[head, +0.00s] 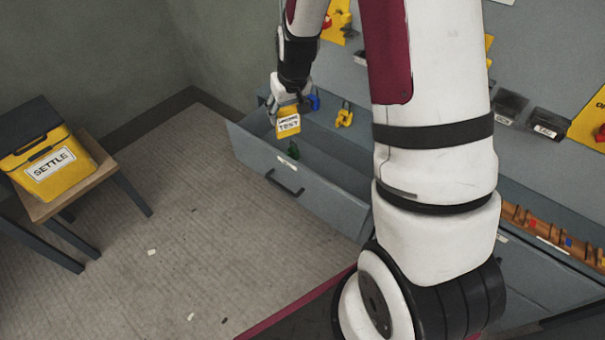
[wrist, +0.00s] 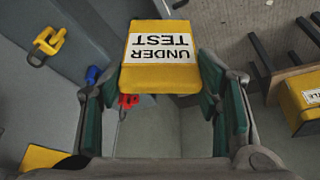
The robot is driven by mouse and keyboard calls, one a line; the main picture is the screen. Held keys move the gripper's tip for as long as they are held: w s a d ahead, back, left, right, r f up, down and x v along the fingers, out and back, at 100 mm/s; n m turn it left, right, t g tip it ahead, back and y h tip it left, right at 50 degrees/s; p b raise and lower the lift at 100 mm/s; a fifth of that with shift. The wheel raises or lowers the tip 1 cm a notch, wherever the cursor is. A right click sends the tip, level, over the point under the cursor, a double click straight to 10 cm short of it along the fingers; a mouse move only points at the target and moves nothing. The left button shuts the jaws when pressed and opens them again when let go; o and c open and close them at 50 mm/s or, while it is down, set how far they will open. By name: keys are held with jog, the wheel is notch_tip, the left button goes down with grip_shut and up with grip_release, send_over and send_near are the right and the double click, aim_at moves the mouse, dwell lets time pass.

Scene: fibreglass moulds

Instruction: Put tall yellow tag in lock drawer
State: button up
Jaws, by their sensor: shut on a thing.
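The tall yellow tag (wrist: 160,75), with a white "UNDER TEST" label, is between the fingers of my gripper (wrist: 162,100) in the wrist view. In the head view the tag (head: 288,122) hangs below my gripper (head: 289,105), above the open grey drawer (head: 285,175). My gripper is shut on the tag. In the wrist view the drawer interior (wrist: 185,130) shows beneath the tag, with a red item (wrist: 128,100) and a blue item (wrist: 93,74) near the left finger.
A yellow padlock (head: 345,114) is near the drawer's back side. A yellow "SETTLE" box (head: 45,165) stands on a small wooden-topped stool (head: 85,180) at left. Grey panels with small bins (head: 548,124) are at right. The floor (head: 190,220) between stool and drawer is mostly clear.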

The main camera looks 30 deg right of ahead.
jog(key=s+d+f+m+b, duration=0.1)
jog(key=s+d+f+b, duration=0.2)
jog(key=d+f+b, duration=0.55)
jog(key=s+d+f+m+h+b, duration=0.1)
jog(key=s+d+f+b, duration=0.35)
jog(key=f, duration=0.65)
jog(key=s+d+f+m+b, duration=0.1)
jog(key=d+f+m+b, duration=0.1)
jog(key=d+f+b, duration=0.65)
jog(key=shift+w+a+f+b, duration=0.75)
jog(key=shift+w+a+b, duration=0.45)
jog(key=shift+w, duration=1.55)
jog(key=shift+w+a+f+b, duration=0.9)
jog(key=shift+w+a, duration=0.5)
jog(key=shift+w, duration=1.3)
jog(key=shift+w+a+f+b, duration=0.65)
jog(key=shift+w+a+b, duration=0.6)
jog(key=shift+w, duration=1.5)
jog(key=shift+f, duration=0.15)
jog(key=o, duration=0.9)
jog(key=shift+o, duration=0.2)
